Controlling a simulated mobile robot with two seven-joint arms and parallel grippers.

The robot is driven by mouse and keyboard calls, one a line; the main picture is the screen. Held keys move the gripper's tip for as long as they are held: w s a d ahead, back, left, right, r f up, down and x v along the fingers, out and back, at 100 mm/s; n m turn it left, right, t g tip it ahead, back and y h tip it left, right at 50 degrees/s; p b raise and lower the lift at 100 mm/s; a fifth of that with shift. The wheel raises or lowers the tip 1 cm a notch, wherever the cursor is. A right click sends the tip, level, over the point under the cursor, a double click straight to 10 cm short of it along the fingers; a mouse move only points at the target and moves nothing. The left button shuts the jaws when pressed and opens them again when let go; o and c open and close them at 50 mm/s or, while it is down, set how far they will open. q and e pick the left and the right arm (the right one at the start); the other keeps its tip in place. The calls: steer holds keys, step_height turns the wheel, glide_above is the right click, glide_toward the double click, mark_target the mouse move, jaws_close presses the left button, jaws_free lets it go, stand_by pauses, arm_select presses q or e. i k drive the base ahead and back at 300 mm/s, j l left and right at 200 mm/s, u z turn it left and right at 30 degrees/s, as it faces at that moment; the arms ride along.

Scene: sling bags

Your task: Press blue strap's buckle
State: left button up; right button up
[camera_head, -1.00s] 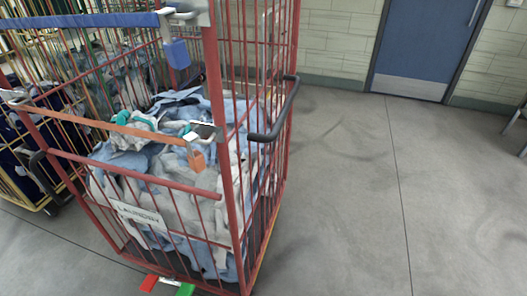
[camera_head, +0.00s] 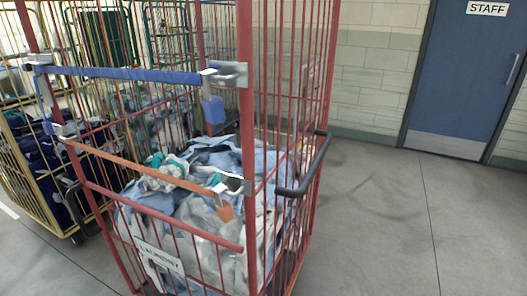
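The blue strap (camera_head: 130,75) runs across the upper front of a red laundry cage (camera_head: 246,180). Its silver buckle (camera_head: 228,74) sits at the cage's right front post, and a blue tail end (camera_head: 213,110) hangs below it. An orange strap (camera_head: 140,171) crosses lower down and slopes to the right, with its own metal buckle (camera_head: 229,184) and a hanging orange end (camera_head: 225,210). Neither of my grippers shows in the head view.
The cage holds crumpled blue and grey laundry (camera_head: 190,220) and has a black handle (camera_head: 306,170) on its right side. A yellow cage (camera_head: 40,190) stands at left. A blue door (camera_head: 462,85) is at right. The grey floor (camera_head: 385,220) right of the cage is clear.

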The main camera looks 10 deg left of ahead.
mark_target(25, 67)
steer(key=u, duration=1.6)
